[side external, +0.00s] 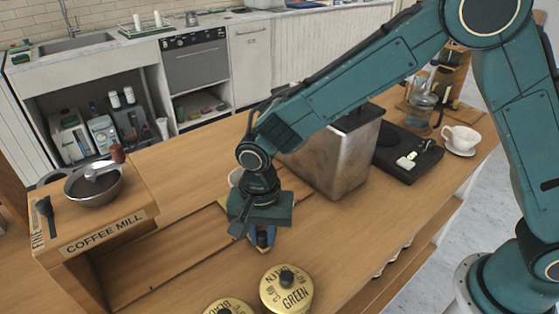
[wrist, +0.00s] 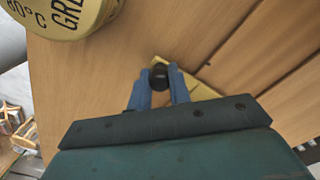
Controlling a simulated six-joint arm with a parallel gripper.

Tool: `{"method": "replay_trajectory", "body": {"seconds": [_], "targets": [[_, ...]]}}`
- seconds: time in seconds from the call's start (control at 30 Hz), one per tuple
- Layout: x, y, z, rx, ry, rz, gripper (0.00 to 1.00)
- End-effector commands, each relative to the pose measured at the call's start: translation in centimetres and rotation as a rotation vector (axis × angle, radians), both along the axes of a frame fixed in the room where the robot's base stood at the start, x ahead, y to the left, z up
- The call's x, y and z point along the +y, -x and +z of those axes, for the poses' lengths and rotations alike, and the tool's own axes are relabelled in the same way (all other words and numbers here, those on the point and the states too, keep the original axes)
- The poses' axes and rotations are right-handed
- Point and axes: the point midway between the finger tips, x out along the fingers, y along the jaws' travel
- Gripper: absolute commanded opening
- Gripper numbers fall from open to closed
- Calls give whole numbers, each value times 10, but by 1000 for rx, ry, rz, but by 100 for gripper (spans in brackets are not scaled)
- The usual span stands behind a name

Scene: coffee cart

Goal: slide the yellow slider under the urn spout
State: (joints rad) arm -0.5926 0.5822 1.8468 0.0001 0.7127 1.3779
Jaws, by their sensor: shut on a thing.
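My gripper (wrist: 160,82) points down with its two blue fingers shut on a small black knob (wrist: 159,73). The yellow slider (wrist: 198,88) shows beside and behind the fingers in the wrist view, at the end of a groove in the wooden counter. In the side view my gripper (side external: 262,242) covers most of the slider, and only small yellow bits show around it. The metal urn (side external: 335,160) stands behind and to the right of my gripper. Its spout is hidden behind my arm.
Gold tins stand near my gripper, one marked GREEN (side external: 286,290). The coffee mill (side external: 100,215) is at left. A black scale (side external: 408,155) and a white cup (side external: 460,138) are at right.

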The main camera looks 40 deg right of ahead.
Motion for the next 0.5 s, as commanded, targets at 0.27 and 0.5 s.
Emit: {"method": "replay_trajectory", "body": {"seconds": [0.27, 0.5], "targets": [[-65, 0, 1, 0, 0, -6, 0], [-96, 0, 1, -1, -1, -2, 0]]}}
